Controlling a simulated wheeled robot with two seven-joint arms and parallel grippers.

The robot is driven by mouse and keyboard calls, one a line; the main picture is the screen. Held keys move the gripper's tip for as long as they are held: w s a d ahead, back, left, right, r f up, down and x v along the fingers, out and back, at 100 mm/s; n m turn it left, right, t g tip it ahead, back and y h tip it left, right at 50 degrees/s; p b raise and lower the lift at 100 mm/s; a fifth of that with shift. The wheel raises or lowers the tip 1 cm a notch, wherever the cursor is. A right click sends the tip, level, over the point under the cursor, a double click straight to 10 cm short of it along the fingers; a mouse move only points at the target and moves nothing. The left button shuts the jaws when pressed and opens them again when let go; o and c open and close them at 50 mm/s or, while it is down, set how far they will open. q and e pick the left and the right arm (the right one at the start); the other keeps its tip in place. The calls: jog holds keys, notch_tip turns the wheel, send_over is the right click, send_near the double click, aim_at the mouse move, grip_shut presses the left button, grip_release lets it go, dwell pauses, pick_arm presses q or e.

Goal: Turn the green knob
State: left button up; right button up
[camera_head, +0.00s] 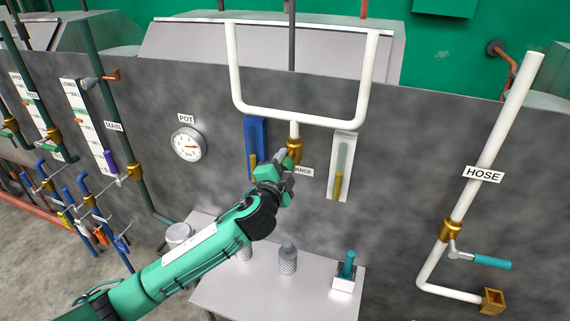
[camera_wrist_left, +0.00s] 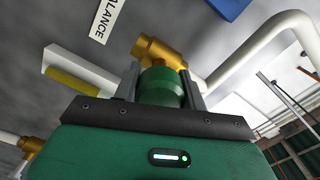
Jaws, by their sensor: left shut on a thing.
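The green knob (camera_wrist_left: 161,87) sits on a brass valve (camera_wrist_left: 158,50) in the left wrist view. My left gripper (camera_wrist_left: 163,88) is shut on the knob, with one dark finger on each side of it. In the head view my left gripper (camera_head: 287,176) reaches the brass valve (camera_head: 295,148) below the white U-shaped pipe (camera_head: 298,118). There my gripper mostly hides the knob. A label ending in "ANCE" in the head view reads "ALANCE" (camera_wrist_left: 103,20) in the left wrist view. My right gripper is not in view.
A blue gauge holder (camera_head: 254,134) and a white one (camera_head: 344,160) flank the valve. A small table (camera_head: 262,300) below holds jars and a teal-handled item (camera_head: 348,265). The hose pipe (camera_head: 485,165) with a teal lever (camera_head: 492,262) stands at right.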

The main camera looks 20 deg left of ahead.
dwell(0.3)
pick_arm(q)
jog(key=o, duration=1)
jog(key=shift+s, duration=0.1)
jog(key=shift+s+f, duration=0.1)
jog(key=shift+s, duration=0.1)
jog(key=s+b, duration=0.6)
jog(key=s, duration=0.7)
jog(key=shift+s+a, duration=0.1)
jog(key=shift+a, duration=0.1)
